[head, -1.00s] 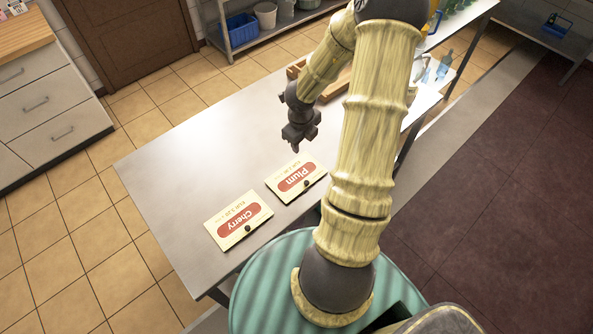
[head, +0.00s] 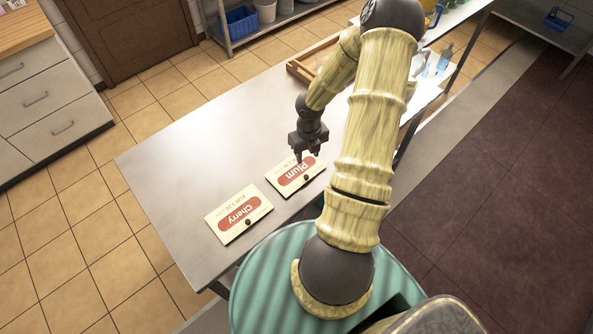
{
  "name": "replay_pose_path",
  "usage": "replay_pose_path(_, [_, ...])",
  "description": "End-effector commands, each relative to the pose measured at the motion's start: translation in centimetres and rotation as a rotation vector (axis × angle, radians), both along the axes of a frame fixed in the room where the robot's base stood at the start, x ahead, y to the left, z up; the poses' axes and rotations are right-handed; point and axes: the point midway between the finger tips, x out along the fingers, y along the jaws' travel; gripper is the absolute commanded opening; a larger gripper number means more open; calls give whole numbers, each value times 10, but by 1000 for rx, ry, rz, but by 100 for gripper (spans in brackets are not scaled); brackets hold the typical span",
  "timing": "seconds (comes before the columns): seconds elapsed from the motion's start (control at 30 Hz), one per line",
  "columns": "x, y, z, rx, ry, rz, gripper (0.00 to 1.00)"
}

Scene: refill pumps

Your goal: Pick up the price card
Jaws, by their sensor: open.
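Two cream price cards with red labels lie flat on the metal table (head: 190,150). The Plum card (head: 290,181) is nearer my arm, and the Cherry card (head: 238,213) is to its lower left.
A wooden tray (head: 298,72) stands farther back on the table, partly behind my arm. Blue bottles (head: 444,58) stand at the far right end. The left part of the table is clear. Drawers (head: 45,95) stand apart at the left.

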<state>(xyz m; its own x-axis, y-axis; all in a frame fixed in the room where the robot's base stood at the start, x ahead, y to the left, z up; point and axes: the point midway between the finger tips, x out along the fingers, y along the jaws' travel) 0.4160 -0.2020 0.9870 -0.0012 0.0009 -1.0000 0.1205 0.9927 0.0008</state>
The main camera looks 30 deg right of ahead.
Motion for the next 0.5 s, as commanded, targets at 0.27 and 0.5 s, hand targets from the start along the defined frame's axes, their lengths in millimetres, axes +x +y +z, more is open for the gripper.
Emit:
replay_pose_path(0.27, [0,0,-51,0,2,2,43])
replay_pose_path(0.5, [0,-1,-66,0,-1,-1,43])
